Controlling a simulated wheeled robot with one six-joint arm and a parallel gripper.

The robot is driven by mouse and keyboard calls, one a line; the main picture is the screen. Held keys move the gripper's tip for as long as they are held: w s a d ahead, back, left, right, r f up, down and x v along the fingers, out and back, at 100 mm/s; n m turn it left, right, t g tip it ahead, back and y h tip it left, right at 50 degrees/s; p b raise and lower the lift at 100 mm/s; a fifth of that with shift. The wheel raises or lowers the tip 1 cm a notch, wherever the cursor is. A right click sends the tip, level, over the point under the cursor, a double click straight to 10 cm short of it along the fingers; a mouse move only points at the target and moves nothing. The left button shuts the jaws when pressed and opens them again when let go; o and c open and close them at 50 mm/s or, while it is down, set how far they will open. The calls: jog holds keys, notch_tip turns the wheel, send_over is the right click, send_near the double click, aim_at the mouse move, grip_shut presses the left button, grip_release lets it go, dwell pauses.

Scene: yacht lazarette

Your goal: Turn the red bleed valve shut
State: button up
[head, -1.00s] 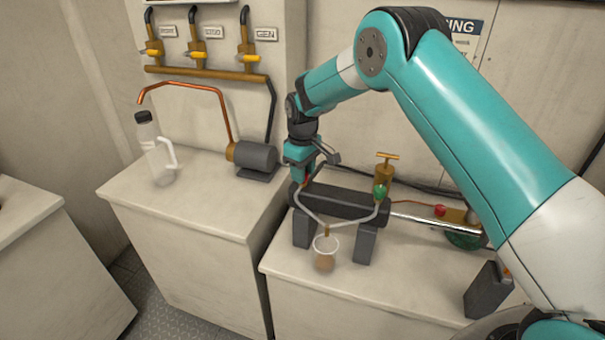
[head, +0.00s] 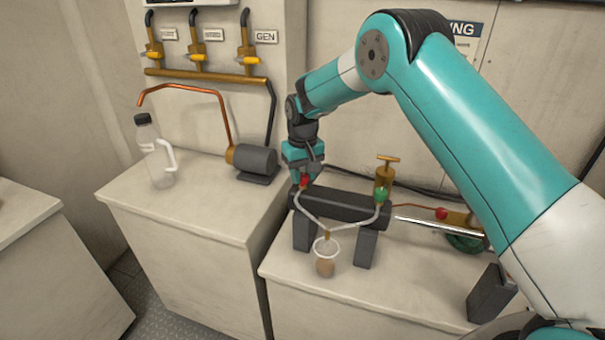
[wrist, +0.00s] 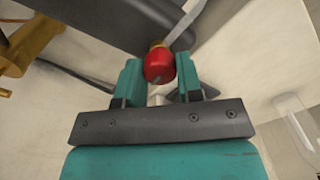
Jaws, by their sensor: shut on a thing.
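The red bleed valve (head: 304,181) is a small red knob at the left end of the dark cylinder (head: 345,206). In the wrist view the red knob (wrist: 159,66) sits between my two teal fingers, with a brass collar and a grey tube beyond it. My gripper (head: 303,177) is shut on this knob from above. In the wrist view my gripper (wrist: 158,76) has a finger on either side of the knob. The fingers partly hide the valve in the head view.
A green valve (head: 381,195) and a brass T-handle fitting (head: 386,171) stand at the cylinder's right end. Clear tubes run down to a cup (head: 326,262) of brownish liquid. A bottle (head: 155,155) and a grey motor (head: 256,160) stand on the left bench.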

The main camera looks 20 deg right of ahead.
aim_at(303, 175)
jog(key=shift+w+r, duration=0.1)
jog(key=o, duration=0.9)
notch_tip(303, 175, up, 17)
jog(key=b, duration=0.2)
jog(key=shift+r+b, duration=0.15)
jog(key=shift+b, duration=0.15)
